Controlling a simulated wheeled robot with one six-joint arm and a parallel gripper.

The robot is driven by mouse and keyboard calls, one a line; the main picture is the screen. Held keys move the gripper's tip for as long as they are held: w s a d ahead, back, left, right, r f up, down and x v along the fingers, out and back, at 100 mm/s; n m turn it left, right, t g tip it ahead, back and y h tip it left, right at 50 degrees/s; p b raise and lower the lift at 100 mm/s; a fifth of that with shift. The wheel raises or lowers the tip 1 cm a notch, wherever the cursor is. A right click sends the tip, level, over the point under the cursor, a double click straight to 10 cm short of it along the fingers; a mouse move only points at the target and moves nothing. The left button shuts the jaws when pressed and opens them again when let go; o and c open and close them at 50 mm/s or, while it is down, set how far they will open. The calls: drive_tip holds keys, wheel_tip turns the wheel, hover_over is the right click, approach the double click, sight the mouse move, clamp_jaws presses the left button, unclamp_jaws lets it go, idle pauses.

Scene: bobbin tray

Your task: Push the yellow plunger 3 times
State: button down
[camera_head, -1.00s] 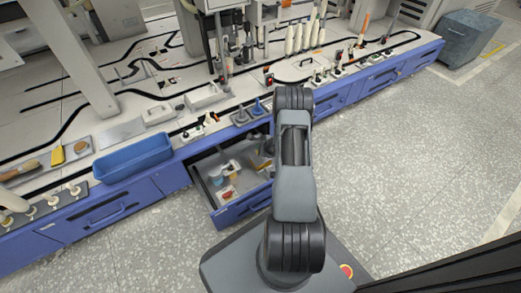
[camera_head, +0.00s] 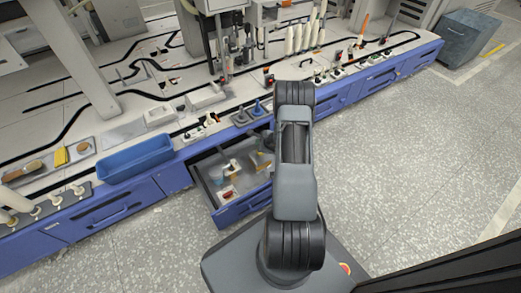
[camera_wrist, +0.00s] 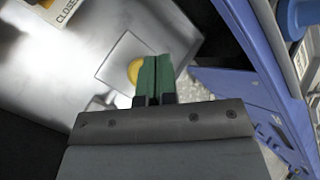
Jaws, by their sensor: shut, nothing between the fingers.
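The yellow plunger (camera_wrist: 133,71) shows in the wrist view as a small rounded yellow part on a square grey plate (camera_wrist: 118,57). It is partly hidden behind my fingers. My gripper (camera_wrist: 154,60) has its two green fingers together, with nothing between them. The fingertips overlap the plunger's right side in the picture. I cannot tell whether they touch it or hover above it. In the head view my arm hides the gripper, and I cannot clearly pick out the plunger.
The open drawer (camera_head: 245,207) holds several small items. Its blue wall (camera_wrist: 235,88) is close to my gripper's right in the wrist view. A white labelled box (camera_wrist: 68,12) lies at upper left.

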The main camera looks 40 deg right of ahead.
drive_tip(key=shift+r+p, duration=0.5)
drive_tip(key=shift+r, duration=0.85)
drive_tip(key=shift+r, duration=0.2)
drive_tip(key=s+a+r+n+g+y+p, duration=0.15)
drive_tip(key=a+r+n+p, duration=0.35)
drive_tip(key=r, duration=0.9)
drive_tip(key=a+r+n+g+y+p, duration=0.15)
drive_tip(key=a+r+n+p, duration=0.25)
drive_tip(key=a+r+p, duration=0.65)
drive_tip(key=a+r+n+y+p, duration=0.2)
drive_tip(key=a+r+n+p, duration=0.15)
drive_tip(key=r, duration=1.25)
drive_tip(key=s+a+r+n+g+h+p, duration=0.1)
drive_tip(key=s+r+n+p, duration=0.3)
drive_tip(key=r, duration=0.6)
drive_tip(key=s+a+r+n+h+p, duration=0.3)
drive_tip(key=s+r+n+p, duration=0.1)
drive_tip(key=s+r+p, duration=0.4)
drive_tip(key=s+a+r+n+g+h+p, duration=0.1)
drive_tip(key=s+r+n+p, duration=0.4)
drive_tip(key=r, duration=0.7)
drive_tip(key=s+h+p, duration=0.1)
drive_tip(key=s+p, duration=0.1)
drive_tip(key=s, duration=0.1)
drive_tip(key=shift+a+r+g, duration=0.2)
drive_tip(key=shift+a+g, duration=0.1)
drive_tip(key=shift+a, duration=0.1)
